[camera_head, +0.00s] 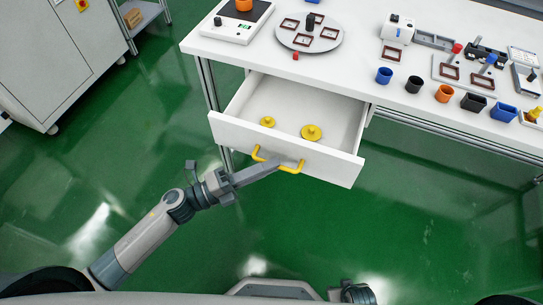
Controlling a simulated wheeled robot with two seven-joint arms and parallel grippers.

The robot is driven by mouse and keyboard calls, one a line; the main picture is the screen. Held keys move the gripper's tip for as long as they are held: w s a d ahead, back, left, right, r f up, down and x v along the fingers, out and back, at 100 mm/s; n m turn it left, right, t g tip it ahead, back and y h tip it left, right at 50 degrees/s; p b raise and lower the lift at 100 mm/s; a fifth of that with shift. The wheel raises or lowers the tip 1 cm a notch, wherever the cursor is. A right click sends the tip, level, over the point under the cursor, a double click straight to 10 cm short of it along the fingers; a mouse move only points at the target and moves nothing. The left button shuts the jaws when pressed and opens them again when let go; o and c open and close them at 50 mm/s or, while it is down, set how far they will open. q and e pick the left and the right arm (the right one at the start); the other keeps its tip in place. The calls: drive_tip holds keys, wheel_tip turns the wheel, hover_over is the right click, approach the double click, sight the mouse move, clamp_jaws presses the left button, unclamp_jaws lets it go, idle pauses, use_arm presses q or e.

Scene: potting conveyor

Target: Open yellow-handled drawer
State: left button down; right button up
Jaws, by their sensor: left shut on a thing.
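The white drawer (235,128) under the table's left part is pulled out and stands open. Its yellow handle (257,153) is on the front face. Two yellow round pieces with knobs lie inside, a smaller one (267,122) at the left and a larger one (311,132) nearer the middle. My left gripper (279,164) reaches in from the left and is shut on the yellow handle, near its right part. The gripper hides part of the handle bar. My right gripper is not in view.
The white table (355,72) carries a scale (237,27), a round grey plate (309,38), and several coloured cups near its front edge, including a blue cup (384,75). A grey cabinet (50,60) stands at the left. The green floor before the drawer is clear.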

use_arm(q)
drive_tip(key=s+a, duration=0.2)
drive_tip(key=s, duration=0.6)
drive_tip(key=shift+s+a, duration=0.25)
drive_tip(key=shift+a, duration=0.1)
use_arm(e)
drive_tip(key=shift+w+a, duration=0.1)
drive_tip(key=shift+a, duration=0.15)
use_arm(q)
drive_tip(key=c, duration=1.8)
unclamp_jaws()
drive_tip(key=shift+c, duration=0.2)
